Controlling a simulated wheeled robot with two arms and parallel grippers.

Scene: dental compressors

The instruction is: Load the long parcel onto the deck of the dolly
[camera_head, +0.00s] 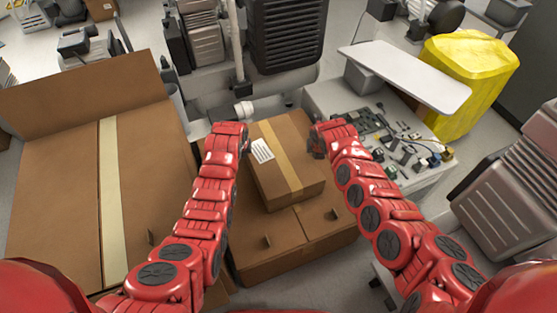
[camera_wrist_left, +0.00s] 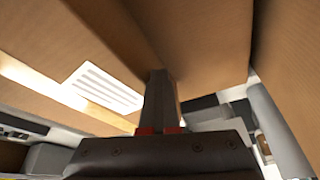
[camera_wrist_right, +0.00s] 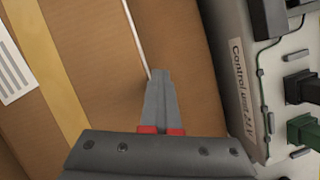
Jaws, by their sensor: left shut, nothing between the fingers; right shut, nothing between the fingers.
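The parcel (camera_head: 287,175) is a brown taped carton with a white label. It lies between my two arms, over a larger brown carton (camera_head: 290,262). My left gripper (camera_head: 243,138) is shut and empty at its left far side; its fingers (camera_wrist_left: 163,98) are close to the parcel (camera_wrist_left: 140,30) in the left wrist view. My right gripper (camera_head: 316,142) is shut and empty by its right far corner. In the right wrist view its fingers (camera_wrist_right: 160,92) are over or against the brown carton face (camera_wrist_right: 105,70); contact is unclear. I cannot make out the dolly or its deck.
A large open-flapped carton (camera_head: 60,200) fills the left. A control unit bench (camera_head: 400,150) with connectors and a white panel (camera_head: 405,75) stands at right, near my right arm. A yellow wrapped object (camera_head: 468,75) is behind it. Grey machinery (camera_head: 288,35) stands at the back.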

